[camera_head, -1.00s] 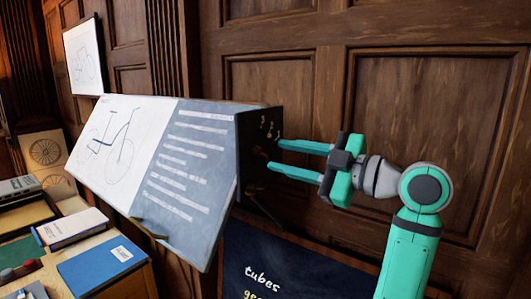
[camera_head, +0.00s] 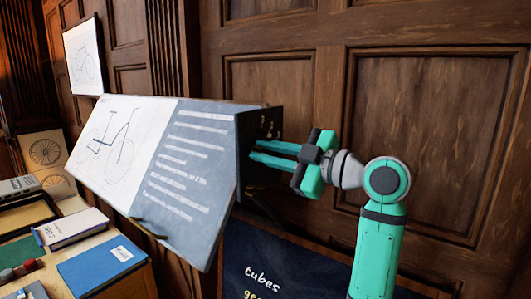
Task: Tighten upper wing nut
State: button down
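The tilted drafting board (camera_head: 195,165) carries a bicycle drawing and a grey sheet with pale text strips. I cannot tell which fitting is the upper wing nut. My gripper (camera_head: 253,150) reaches in from the right, with its two teal fingers roughly level, one above the other. The fingertips are at the side panel, below the visible fittings. A narrow gap shows between the fingers. Whether a nut sits between the tips is hidden.
A wood-panelled wall (camera_head: 425,130) stands behind the arm. A dark chalkboard (camera_head: 300,265) with writing is below the gripper. A desk at the lower left holds a blue book (camera_head: 100,265), a white book (camera_head: 72,228) and other items.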

jog(key=shift+m, duration=0.4)
jog(key=m, duration=1.7)
jog(key=w+m, duration=0.1)
jog(key=m, duration=0.7)
jog(key=shift+d+f+m, duration=0.2)
jog(key=shift+d+m, duration=0.1)
jog(key=shift+m, duration=0.1)
jog(key=c, duration=1.7)
grip_release()
jog(key=shift+w+d, duration=0.1)
jog(key=shift+d, duration=0.05)
